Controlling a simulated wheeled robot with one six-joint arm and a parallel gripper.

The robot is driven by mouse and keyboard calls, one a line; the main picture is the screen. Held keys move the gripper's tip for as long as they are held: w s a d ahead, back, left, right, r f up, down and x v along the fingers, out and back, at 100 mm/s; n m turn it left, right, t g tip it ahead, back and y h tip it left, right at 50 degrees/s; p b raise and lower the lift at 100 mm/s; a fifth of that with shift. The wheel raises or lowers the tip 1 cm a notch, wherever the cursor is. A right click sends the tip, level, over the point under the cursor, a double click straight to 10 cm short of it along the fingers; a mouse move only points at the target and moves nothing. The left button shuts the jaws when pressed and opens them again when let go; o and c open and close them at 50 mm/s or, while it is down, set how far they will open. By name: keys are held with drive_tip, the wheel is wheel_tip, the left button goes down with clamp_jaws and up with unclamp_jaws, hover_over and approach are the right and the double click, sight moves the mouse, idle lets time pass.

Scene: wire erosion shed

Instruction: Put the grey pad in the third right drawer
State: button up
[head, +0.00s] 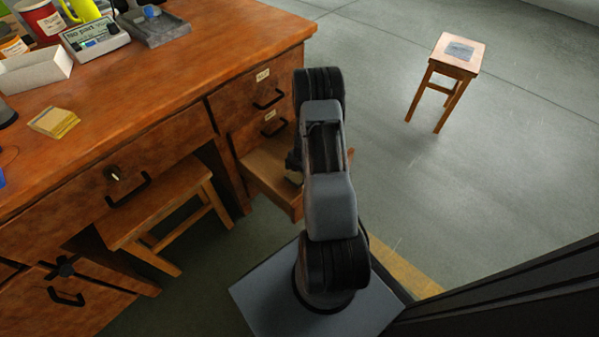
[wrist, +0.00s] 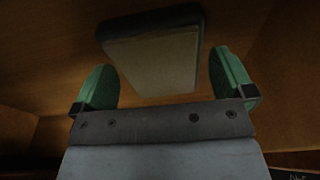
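The third right drawer (head: 262,183) of the desk is pulled out below two shut, labelled drawers. My gripper (head: 293,165) is down at the open drawer, mostly hidden by my arm in the head view. In the wrist view, my gripper (wrist: 164,78) has its two green fingers wide apart over the wooden drawer bottom. A flat block with a pale grey-tan face and dark edge (wrist: 152,62) lies just beyond and between the fingertips, with gaps at both sides. It may be the grey pad; the dim light leaves its colour unsure.
A small stool (head: 458,55) with a flat grey square (head: 459,51) on top stands on open floor at right. Another wooden stool (head: 160,205) sits under the desk. The desk top (head: 150,90) holds a white box, a meter and yellow notes.

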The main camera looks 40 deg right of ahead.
wheel_tip(320, 180, up, 12)
drive_tip(key=d+p, duration=0.1)
drive_tip(key=p, duration=0.3)
drive_tip(key=shift+w+d+p, duration=0.15)
drive_tip(key=shift+d+p, duration=0.25)
idle(0.3)
